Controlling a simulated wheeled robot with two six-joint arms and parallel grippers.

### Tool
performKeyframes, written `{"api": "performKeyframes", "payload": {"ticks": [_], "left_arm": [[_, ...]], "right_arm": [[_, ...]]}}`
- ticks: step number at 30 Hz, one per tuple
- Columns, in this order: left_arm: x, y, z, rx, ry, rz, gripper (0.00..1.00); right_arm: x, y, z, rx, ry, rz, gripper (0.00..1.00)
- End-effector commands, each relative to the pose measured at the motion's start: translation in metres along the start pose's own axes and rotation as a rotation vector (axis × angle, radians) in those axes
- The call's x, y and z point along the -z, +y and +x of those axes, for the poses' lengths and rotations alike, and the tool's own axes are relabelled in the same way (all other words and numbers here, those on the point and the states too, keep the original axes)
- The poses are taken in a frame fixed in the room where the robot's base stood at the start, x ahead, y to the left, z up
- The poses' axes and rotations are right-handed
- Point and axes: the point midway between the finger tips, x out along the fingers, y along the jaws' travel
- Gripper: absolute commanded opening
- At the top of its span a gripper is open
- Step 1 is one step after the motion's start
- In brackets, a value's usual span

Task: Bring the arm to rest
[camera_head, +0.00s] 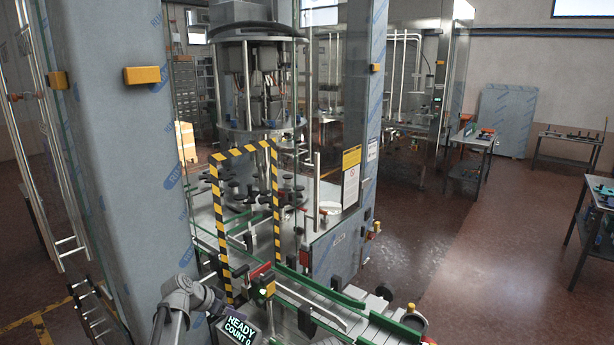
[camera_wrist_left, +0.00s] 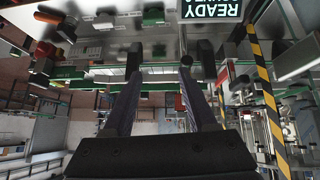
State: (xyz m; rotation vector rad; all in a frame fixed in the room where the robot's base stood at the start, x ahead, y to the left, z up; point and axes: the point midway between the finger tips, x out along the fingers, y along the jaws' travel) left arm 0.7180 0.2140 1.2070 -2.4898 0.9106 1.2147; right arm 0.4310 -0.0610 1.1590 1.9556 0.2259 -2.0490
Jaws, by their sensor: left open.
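My left arm comes in from the bottom left in the head view, bent, with its gripper (camera_head: 219,305) low in front of the filling machine, by a small display (camera_head: 239,330). The display reads "READY COUNT 0". In the left wrist view the two dark fingers of the left gripper (camera_wrist_left: 160,62) stand apart with nothing between them. The display also shows upside down at the top of that view (camera_wrist_left: 211,9). In the head view the fingertips are small and hard to make out. My right gripper is in neither view.
A yellow-and-black striped frame (camera_head: 216,222) stands over the conveyor (camera_head: 330,312) close by. A film-wrapped column (camera_head: 125,170) rises at the left. The filling machine (camera_head: 255,90) fills the middle. Work tables (camera_head: 472,142) stand at the right, with open floor (camera_head: 490,250) before them.

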Motion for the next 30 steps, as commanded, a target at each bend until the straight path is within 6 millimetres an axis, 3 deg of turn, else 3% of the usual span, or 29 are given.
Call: {"api": "performKeyframes", "payload": {"ticks": [8,11,15,19,24,30], "left_arm": [[-0.041,0.076,0.044,-0.049,-0.151,-0.05,0.57],[-0.067,0.115,0.062,-0.057,-0.24,-0.079,0.57],[-0.125,0.186,0.09,-0.03,-0.421,-0.134,0.57],[-0.182,0.24,0.101,0.059,-0.585,-0.191,0.57],[-0.229,0.275,0.099,0.19,-0.704,-0.246,0.57],[-0.244,0.285,0.094,0.261,-0.743,-0.274,0.57]], "right_arm": [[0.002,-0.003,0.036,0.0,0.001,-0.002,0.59],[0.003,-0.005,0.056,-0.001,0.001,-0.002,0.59],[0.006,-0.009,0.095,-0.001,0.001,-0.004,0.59],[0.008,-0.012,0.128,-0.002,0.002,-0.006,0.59],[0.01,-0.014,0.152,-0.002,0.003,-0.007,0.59],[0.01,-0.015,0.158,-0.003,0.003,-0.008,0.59]]}}
